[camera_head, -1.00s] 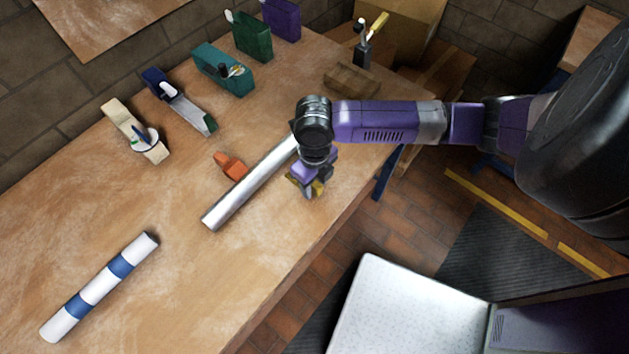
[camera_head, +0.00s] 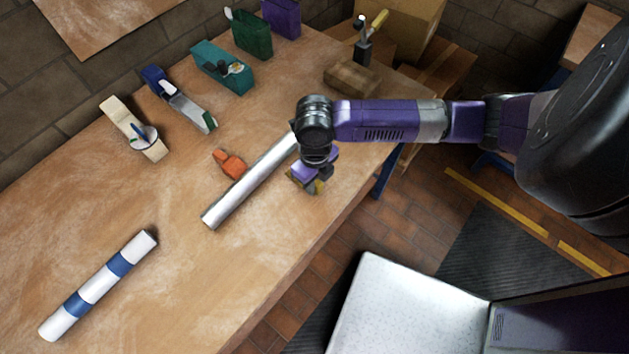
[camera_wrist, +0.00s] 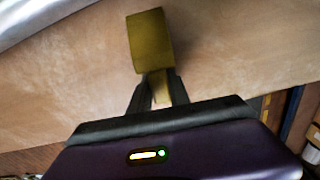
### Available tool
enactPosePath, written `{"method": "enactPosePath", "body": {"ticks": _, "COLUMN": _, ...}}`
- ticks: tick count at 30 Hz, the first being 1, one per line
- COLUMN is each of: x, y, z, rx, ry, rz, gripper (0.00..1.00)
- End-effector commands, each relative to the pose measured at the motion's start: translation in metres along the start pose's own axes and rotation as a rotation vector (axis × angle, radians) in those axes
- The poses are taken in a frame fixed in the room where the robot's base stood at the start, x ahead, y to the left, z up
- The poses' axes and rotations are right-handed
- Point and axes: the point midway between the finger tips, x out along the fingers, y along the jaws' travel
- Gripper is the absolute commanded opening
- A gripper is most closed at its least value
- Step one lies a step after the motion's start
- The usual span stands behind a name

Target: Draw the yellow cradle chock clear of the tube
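The yellow cradle chock (camera_wrist: 150,41) is in the upper middle of the wrist view. Its narrow tab sits between the two fingertips of my gripper (camera_wrist: 159,90), which look closed on it. The silver tube (camera_head: 250,181) lies diagonally on the workbench. Part of it shows at the top left of the wrist view (camera_wrist: 35,18), with bare wood between it and the chock. In the head view the chock (camera_head: 295,183) is partly hidden under my gripper (camera_head: 312,180), on the front-edge side of the tube. I cannot tell whether it touches the bench.
An orange piece (camera_head: 231,163) is close to the tube's far side. A white and blue striped roll (camera_head: 98,287) lies at lower left. Holders and bins stand along the back, and a wooden block (camera_head: 352,78) lies near the right end.

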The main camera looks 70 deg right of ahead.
Motion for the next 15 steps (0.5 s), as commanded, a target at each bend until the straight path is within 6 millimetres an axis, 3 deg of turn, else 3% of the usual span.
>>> {"method": "enactPosePath", "body": {"ticks": 1, "x": 0.0, "y": 0.0004, "z": 0.0001, "rx": 0.0, "ry": 0.0, "rz": 0.001, "gripper": 0.33}}
{"method": "enactPosePath", "body": {"ticks": 3, "x": 0.0, "y": 0.0003, "z": 0.0001, "rx": 0.0, "ry": 0.0, "rz": 0.001, "gripper": 0.44}}
{"method": "enactPosePath", "body": {"ticks": 15, "x": -0.0088, "y": 0.0001, "z": 0.0001, "rx": -0.001, "ry": 0.0, "rz": 0.0, "gripper": 0.44}}
